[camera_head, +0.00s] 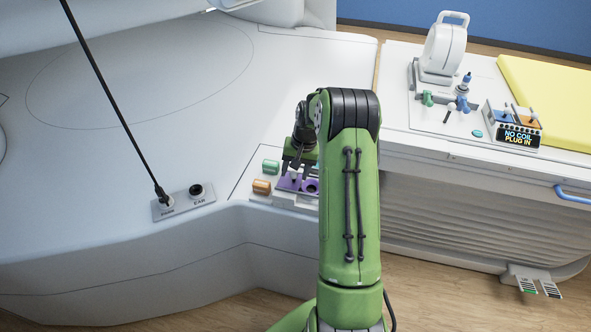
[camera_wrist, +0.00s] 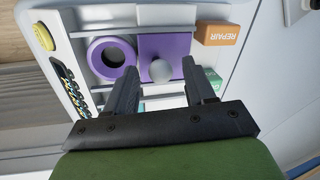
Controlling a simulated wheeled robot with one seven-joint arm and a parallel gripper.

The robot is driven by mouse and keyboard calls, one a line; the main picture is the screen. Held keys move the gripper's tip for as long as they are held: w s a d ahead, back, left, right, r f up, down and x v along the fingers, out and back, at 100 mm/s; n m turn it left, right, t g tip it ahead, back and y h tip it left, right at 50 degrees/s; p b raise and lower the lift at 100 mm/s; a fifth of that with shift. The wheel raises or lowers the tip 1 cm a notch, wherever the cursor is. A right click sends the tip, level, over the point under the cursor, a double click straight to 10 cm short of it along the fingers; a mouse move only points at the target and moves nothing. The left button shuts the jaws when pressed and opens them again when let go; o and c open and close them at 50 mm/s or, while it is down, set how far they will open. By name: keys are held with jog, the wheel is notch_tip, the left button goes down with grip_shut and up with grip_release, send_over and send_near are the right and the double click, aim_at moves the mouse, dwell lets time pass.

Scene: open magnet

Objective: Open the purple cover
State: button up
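The purple cover (camera_wrist: 176,48) is a flat square plate with a pale round knob (camera_wrist: 161,70), seen in the wrist view. A purple ring (camera_wrist: 112,58) around a dark hole sits left of it. In the head view the purple part (camera_head: 290,184) shows low on the white panel, partly hidden by my arm. My gripper (camera_wrist: 166,82) is open, its two dark fingers apart on either side of the knob in the wrist view. No contact with the knob is visible.
An orange REPAIR block (camera_wrist: 216,33) and a green block (camera_wrist: 213,78) sit right of the cover. A yellow button (camera_wrist: 43,37) and a row of dark connectors (camera_wrist: 68,88) lie left. A black cable (camera_head: 110,95) plugs into a socket plate (camera_head: 183,203) left of the panel.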

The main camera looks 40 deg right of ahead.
notch_tip(320, 180, up, 16)
jog(key=s+d+p, duration=0.2)
jog(key=shift+d+f+p, duration=0.15)
jog(key=shift+f+p, duration=0.1)
jog(key=shift+p, duration=0.1)
jog(key=s+a+r+n+h, duration=0.1)
jog(key=s+a+r, duration=0.25)
jog(key=a, duration=0.25)
jog(key=s+a+r+n+t, duration=0.1)
jog(key=s+a+r+n, duration=0.1)
jog(key=a+r, duration=0.3)
jog(key=s+a+r+n+h, duration=0.1)
jog(key=s+a+r, duration=0.15)
jog(key=a, duration=0.35)
jog(key=s+a+n+t, duration=0.1)
jog(key=s+a, duration=0.3)
jog(key=s, duration=0.4)
jog(key=s+a+f+n+t, duration=0.1)
jog(key=s+a+n+t, duration=0.1)
jog(key=s, duration=0.5)
jog(key=shift+s+a+f+n, duration=0.35)
jog(key=shift+a+n, duration=0.25)
jog(key=shift+a, duration=0.4)
